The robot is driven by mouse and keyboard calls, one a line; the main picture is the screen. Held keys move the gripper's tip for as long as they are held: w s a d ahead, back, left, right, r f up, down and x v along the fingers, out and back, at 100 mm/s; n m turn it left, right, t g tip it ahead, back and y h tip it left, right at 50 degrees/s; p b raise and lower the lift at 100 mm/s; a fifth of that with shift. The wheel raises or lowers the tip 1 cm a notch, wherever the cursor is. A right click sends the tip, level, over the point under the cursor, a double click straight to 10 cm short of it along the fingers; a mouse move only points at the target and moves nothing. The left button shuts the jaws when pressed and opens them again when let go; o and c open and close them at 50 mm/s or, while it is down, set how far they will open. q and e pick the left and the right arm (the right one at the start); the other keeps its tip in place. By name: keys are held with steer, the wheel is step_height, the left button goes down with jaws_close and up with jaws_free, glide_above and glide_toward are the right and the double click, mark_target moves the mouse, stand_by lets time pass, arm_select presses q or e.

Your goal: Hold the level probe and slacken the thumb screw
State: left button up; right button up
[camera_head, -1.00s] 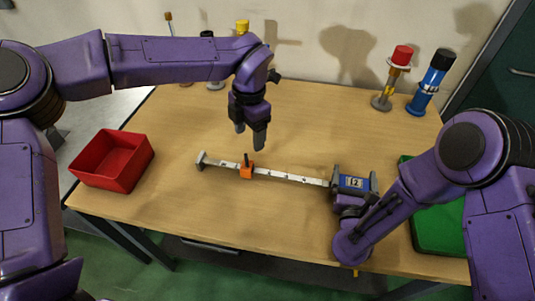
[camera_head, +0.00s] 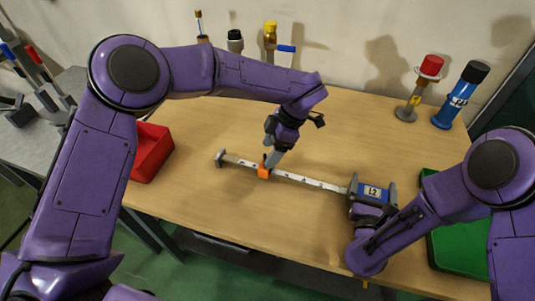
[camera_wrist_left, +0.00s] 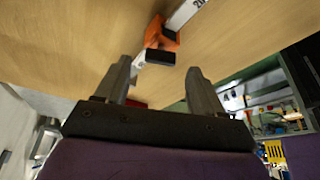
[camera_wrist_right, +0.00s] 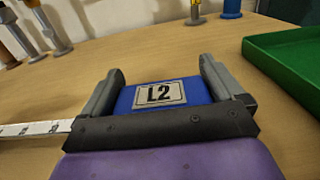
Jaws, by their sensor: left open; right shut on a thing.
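The level probe is a white graduated bar (camera_head: 310,182) lying across the table, with a blue block (camera_head: 371,192) marked L2 at its right end and a grey foot (camera_head: 221,158) at its left. An orange slider (camera_head: 264,171) sits on the bar. The thumb screw is a dark knob (camera_wrist_left: 160,57) on the slider in the left wrist view. My right gripper (camera_wrist_right: 158,85) is shut on the blue block, which also shows there (camera_wrist_right: 160,94).
A red bin (camera_head: 152,152) stands at the left and a green tray (camera_head: 462,240) at the right. A red-topped post (camera_head: 422,88) and a blue cylinder (camera_head: 460,96) stand at the back right. Several posts, one yellow-topped (camera_head: 270,38), stand at the back.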

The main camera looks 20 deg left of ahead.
arm_select(q)
steer(key=shift+x, duration=1.35)
steer(key=c, duration=1.1)
steer(key=shift+o, duration=0.2)
steer(key=shift+w, duration=0.1)
steer(key=n+g, duration=0.1)
steer(key=n, duration=0.2)
steer(key=n+g+h, duration=0.1)
steer(key=n, duration=0.2)
steer(key=shift+w+a+n+h, duration=0.1)
steer(key=shift+w+n+h, duration=0.05)
steer(key=shift+n+h, duration=0.15)
steer(key=n+h, duration=0.1)
steer(key=n, duration=0.2)
steer(key=n+g+h, duration=0.1)
steer(key=n, duration=0.2)
steer(key=shift+a, duration=0.15)
steer(key=shift+n, duration=0.4)
steer(key=o, duration=1.1)
steer(key=shift+c, duration=0.2)
